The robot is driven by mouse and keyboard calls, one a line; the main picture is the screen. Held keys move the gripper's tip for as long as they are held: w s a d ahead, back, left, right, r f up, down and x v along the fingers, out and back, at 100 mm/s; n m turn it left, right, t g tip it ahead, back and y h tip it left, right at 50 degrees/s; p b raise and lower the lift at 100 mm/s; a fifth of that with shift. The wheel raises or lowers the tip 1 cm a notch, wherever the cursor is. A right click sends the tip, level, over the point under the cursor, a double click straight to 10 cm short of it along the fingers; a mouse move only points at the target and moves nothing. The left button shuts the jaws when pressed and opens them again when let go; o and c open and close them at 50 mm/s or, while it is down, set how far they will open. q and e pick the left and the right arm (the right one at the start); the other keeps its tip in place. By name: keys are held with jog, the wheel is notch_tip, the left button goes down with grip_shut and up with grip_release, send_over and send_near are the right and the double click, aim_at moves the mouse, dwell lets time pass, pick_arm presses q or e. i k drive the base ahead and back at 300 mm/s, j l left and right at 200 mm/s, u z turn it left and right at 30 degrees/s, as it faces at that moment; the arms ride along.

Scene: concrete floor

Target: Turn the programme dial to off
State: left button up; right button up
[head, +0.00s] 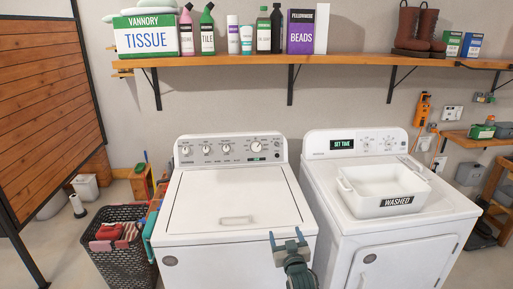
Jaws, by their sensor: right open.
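The white washer (190,215) on the left has a grey control panel with several small knobs and one larger round dial (257,147) at its right end. The larger dial's pointer is too small to read. The white dryer (320,185) on the right has its own panel with a display reading "SET TIME" and knobs (365,145). My right gripper (286,236) is open and empty at the washer's front right edge, well in front of and below the larger dial. My left gripper is not in view.
A white bin marked "WASHED" (380,212) stands on the dryer. A wooden shelf (220,62) above holds bottles, boxes and boots. A dark laundry basket (125,262) stands left of the washer. The washer lid (235,190) is closed and clear.

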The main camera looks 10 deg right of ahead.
aim_at(255, 146)
jog(key=i, duration=1.9)
